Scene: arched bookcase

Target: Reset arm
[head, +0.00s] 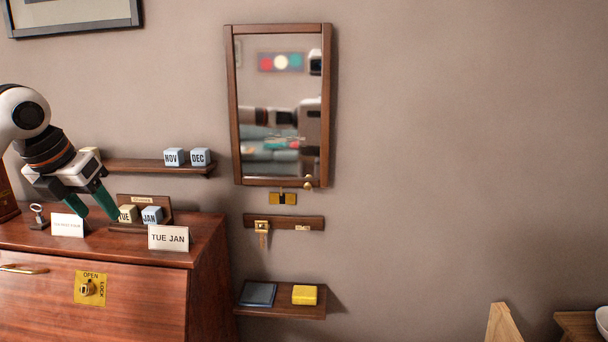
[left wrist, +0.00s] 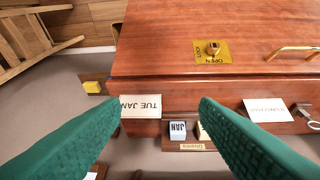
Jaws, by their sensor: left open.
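My left gripper (head: 98,205) comes in from the left in the head view, above the top of a wooden desk (head: 205,238). Its green fingers are spread and nothing is between them; they also show spread in the left wrist view (left wrist: 165,125). Near the fingertips a small wooden calendar stand holds a TUE block (head: 127,214) and a JAN block (head: 152,215). The JAN block also shows upside down in the left wrist view (left wrist: 178,130). A card reading TUE JAN (head: 168,238) stands at the desk's front edge. My right gripper is not in view.
A wall shelf (head: 135,166) holds NOV (head: 174,157) and DEC (head: 200,157) blocks. A mirror (head: 280,110) hangs to the right, above a key rack (head: 284,222). A low shelf (head: 280,312) holds a yellow box (head: 305,295). Another card (head: 68,225) stands left on the desk.

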